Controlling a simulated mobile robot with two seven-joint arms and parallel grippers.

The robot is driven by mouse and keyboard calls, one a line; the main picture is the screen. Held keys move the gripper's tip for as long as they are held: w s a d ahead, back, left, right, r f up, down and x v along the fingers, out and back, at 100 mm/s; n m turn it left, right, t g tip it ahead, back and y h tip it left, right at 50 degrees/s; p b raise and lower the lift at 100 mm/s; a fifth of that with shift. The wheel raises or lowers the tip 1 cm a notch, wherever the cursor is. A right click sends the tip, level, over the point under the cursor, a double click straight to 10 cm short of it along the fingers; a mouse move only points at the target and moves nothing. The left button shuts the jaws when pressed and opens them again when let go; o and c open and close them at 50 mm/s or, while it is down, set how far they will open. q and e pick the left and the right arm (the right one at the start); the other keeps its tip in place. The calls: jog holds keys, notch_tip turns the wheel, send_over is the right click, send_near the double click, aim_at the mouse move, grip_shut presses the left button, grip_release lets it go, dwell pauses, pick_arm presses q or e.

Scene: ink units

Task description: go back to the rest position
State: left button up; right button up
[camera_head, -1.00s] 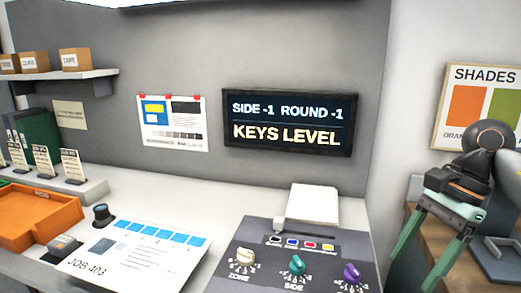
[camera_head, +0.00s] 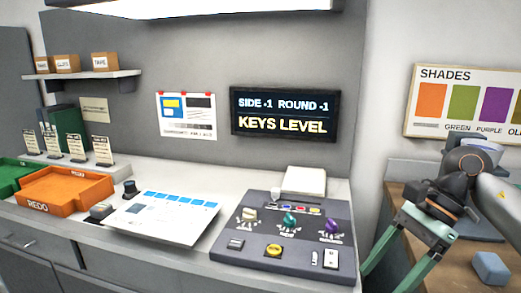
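My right gripper (camera_head: 388,277) is at the lower right, in front of the brown side table and beside the console's right edge. Its two green fingers are spread apart and point down to the left, with nothing seen between them. Part of its lower end is near the bottom edge of the picture. My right arm comes in from the right edge behind it. My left gripper is not in view.
The console (camera_head: 287,255) with knobs stands on the white counter, with a job sheet (camera_head: 165,217), an orange REDO tray (camera_head: 62,190) and a green tray further left. A grey-blue block (camera_head: 491,268) lies on the side table (camera_head: 460,268). A screen reads KEYS LEVEL.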

jog(key=a+r+m+y+p, duration=0.1)
jog(key=a+m+y+p, duration=0.2)
jog(key=a+m+y, duration=0.95)
jog(key=w+d+f+m+t+h+p, duration=0.15)
jog(key=f+m+t+h, duration=0.45)
jog(key=m+t, duration=0.65)
jog(key=w+d+f+m+t+h+p, duration=0.2)
jog(key=f+m+t+h, duration=0.45)
jog(key=m, duration=1.15)
pick_arm(q)
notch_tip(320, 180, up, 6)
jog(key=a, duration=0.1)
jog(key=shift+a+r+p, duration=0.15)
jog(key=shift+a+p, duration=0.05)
jog(key=shift+p, duration=0.15)
pick_arm(e)
jog(key=s+d+f+m+g+h, duration=0.2)
jog(key=s+f+m+g, duration=0.2)
jog(key=f, duration=0.7)
jog(key=s+d+f+m+g+h, duration=0.2)
jog(key=s+d+f+m+g, duration=0.1)
jog(key=s+f+m, duration=0.4)
jog(key=s+f, duration=0.3)
jog(key=s, duration=0.3)
jog(key=shift+d+f+m+g, duration=0.35)
jog(key=shift+f+m+g, duration=0.05)
